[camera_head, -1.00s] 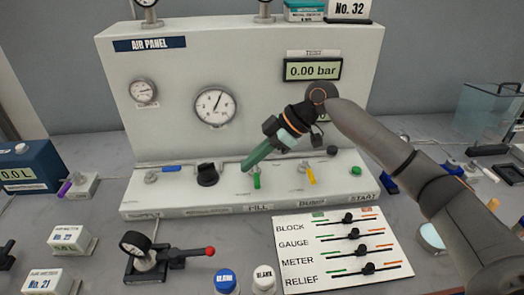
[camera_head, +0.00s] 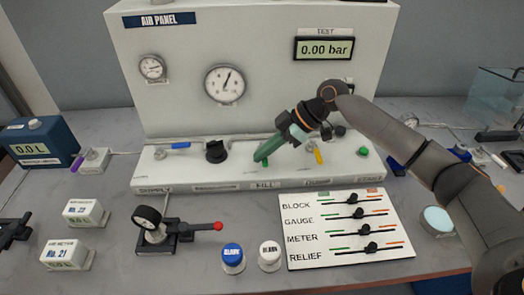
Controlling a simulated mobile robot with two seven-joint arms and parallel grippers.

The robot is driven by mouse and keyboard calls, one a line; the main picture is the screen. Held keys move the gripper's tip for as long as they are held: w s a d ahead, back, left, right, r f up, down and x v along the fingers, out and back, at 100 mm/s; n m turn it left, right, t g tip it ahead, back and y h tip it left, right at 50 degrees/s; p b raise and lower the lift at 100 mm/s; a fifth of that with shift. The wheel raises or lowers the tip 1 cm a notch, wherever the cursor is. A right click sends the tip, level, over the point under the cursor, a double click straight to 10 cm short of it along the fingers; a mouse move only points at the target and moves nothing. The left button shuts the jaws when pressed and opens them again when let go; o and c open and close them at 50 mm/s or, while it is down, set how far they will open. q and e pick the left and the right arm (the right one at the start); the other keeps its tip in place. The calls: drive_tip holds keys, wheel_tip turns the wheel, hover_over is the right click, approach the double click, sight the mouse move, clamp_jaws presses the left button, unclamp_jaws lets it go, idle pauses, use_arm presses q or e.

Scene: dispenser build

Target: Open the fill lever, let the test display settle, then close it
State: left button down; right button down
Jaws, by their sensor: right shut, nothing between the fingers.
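The test display (camera_head: 324,49) at the upper right of the air panel reads 0.00 bar. The fill lever is the green handle above the FILL label (camera_head: 265,185) on the panel's front ledge; the gripper largely covers it. My right gripper (camera_head: 262,157) is shut and points down-left, its green fingers at the lever. I cannot tell whether they touch it. My left gripper is not in view.
The ledge also bears a blue lever (camera_head: 174,146), a black knob (camera_head: 215,152), a yellow lever (camera_head: 318,154) and a green button (camera_head: 363,151). In front lie a red-tipped hand lever (camera_head: 218,226), two capped pots and a slider board (camera_head: 300,248).

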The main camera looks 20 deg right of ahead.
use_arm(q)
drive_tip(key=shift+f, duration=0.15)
use_arm(e)
drive_tip(key=shift+s+d+n+g, duration=0.1)
drive_tip(key=shift+d+n+g, duration=0.3)
drive_tip(key=shift+n+g, duration=0.3)
drive_tip(key=shift+d+n+g, duration=0.4)
drive_tip(key=shift+n, duration=0.4)
drive_tip(key=shift+d, duration=1.05)
drive_tip(key=shift+w+d, duration=0.25)
drive_tip(key=shift+d, duration=0.35)
drive_tip(key=shift+w+d, duration=0.25)
drive_tip(key=shift+d, duration=0.3)
drive_tip(key=shift+w+d, duration=0.5)
drive_tip(key=shift+d, duration=0.05)
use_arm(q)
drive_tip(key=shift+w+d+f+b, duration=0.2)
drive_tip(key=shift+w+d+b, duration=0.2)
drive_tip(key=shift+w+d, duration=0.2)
use_arm(e)
drive_tip(key=shift+w+d, duration=0.5)
drive_tip(key=shift+w, duration=0.25)
drive_tip(key=shift+w+d+r, duration=0.1)
drive_tip(key=shift+r, duration=0.1)
